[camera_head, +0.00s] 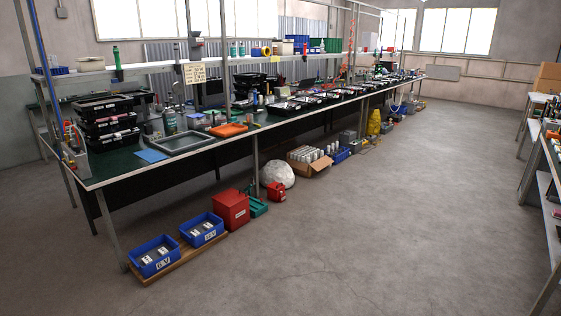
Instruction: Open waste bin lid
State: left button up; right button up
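No thing that I can clearly tell as the waste bin shows. A red box (231,210) with a pale label stands on the floor by the front of the long workbench; its top looks closed. A smaller red container (276,192) stands to its right, in front of a white rounded object (277,174). I cannot tell whether either red thing is the waste bin. Neither of my grippers is in view.
Two blue crates (154,262) (202,235) sit on a wooden board beside the workbench (106,164). A cardboard box (310,166) of pale cylinders stands farther along. Shelving (547,180) is at the right edge. The grey floor between is clear.

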aim_at(230, 198)
jog(key=i, duration=3.4)
